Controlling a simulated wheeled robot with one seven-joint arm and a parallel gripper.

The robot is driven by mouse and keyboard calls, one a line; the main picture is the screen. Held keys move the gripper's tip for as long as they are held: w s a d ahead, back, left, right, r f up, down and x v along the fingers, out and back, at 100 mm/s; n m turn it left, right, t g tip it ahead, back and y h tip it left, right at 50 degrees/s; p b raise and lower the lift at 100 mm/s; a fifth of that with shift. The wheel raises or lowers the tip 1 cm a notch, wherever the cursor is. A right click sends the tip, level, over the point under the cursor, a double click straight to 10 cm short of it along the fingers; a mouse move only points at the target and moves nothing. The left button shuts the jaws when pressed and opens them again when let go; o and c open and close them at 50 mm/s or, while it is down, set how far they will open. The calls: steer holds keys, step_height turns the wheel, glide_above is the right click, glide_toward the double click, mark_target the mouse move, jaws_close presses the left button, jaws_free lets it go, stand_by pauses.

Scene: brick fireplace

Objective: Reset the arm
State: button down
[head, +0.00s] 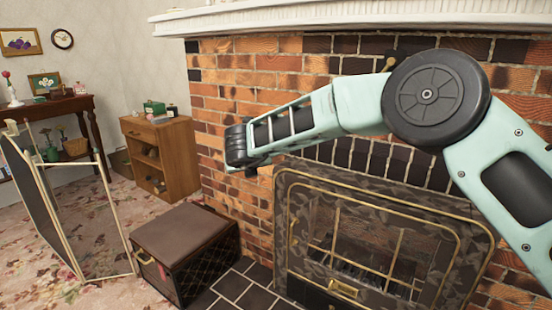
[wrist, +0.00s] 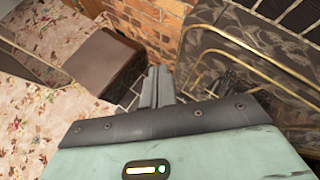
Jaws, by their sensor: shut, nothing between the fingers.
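My arm reaches from the right side of the head view across the front of the brick fireplace, bent at a large dark joint. Its far end, with a dark wrist, points left and down in front of the bricks. In the wrist view my gripper (wrist: 158,88) shows as two grey fingers side by side, shut and empty. It hangs in the air above the floor between the brown box (head: 186,252) and the fireplace screen (head: 376,238). The fingers themselves are hard to make out in the head view.
The brown box (wrist: 103,62) also shows left of my fingers in the wrist view. A white mantel (head: 350,17) runs above. A wooden cabinet (head: 160,155), a dark side table (head: 65,105) and a folding screen (head: 50,215) stand at left. Flowered carpet (head: 110,245) lies between them.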

steer(key=s+a+r+n+y, duration=0.45)
steer(key=s+r+n, duration=0.25)
steer(key=n, duration=0.3)
steer(key=s+d+n+g+y, duration=0.25)
steer(key=s+n+g, duration=0.25)
steer(key=s+n, duration=1)
steer(key=s+d+f+n+g+h, duration=0.35)
steer(key=s+d+n, duration=0.45)
steer(key=s+d, duration=0.5)
steer(key=s+d+f+n+g+h, duration=0.4)
steer(key=s+d+n, duration=0.4)
steer(key=s+d, duration=0.5)
step_height(320, 180, up, 23)
steer(key=t+p, duration=0.1)
steer(key=p, duration=2.3)
steer(key=shift+a+p, duration=0.3)
steer(key=shift+a, duration=0.1)
steer(key=shift+t+y, duration=0.25)
